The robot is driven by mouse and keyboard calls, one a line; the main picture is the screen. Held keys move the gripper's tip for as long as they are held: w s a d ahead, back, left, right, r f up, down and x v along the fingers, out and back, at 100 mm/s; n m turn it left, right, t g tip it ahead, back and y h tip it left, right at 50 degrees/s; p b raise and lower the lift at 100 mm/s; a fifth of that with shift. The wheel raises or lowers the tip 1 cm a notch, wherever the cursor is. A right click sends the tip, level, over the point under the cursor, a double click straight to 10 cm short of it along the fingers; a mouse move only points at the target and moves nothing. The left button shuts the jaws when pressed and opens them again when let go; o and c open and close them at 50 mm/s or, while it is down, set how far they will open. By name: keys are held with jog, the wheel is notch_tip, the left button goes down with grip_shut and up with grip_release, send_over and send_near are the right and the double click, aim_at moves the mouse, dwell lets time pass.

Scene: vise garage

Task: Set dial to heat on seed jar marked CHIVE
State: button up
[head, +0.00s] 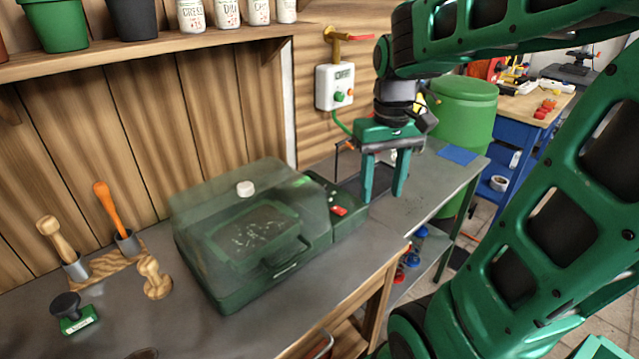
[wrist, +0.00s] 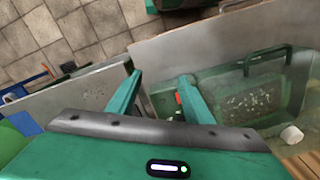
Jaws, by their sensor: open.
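Several white seed jars stand on the shelf at the top of the head view, cut off by its edge. The leftmost jar (head: 190,14) seems to read CRESS; the others, such as the second jar (head: 227,12), have lettering too small to read surely. A green propagator (head: 238,280) with a clear lid sits on the bench, its control panel (head: 325,190) at the right end with a red switch (head: 338,211). I cannot make out a dial there. My gripper (head: 383,194) is open and empty, pointing down right of the panel; it also shows in the wrist view (wrist: 159,79).
A white wall box (head: 335,87) with buttons hangs behind my gripper. A green barrel (head: 464,105) stands behind right. The grey bench to the right is mostly clear.

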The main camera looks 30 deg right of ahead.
jog(key=w+a+r+n, duration=0.1)
jog(key=w+a+n, duration=0.15)
jog(key=w, duration=0.55)
jog(key=w+a+r+n, duration=0.1)
jog(key=w+r+n, duration=0.15)
jog(key=w, duration=0.65)
jog(key=f, duration=1.1)
jog(key=shift+s+a+f, duration=0.1)
jog(key=shift+a+f, duration=0.05)
jog(key=shift+a, duration=0.1)
jog(key=c, duration=1.1)
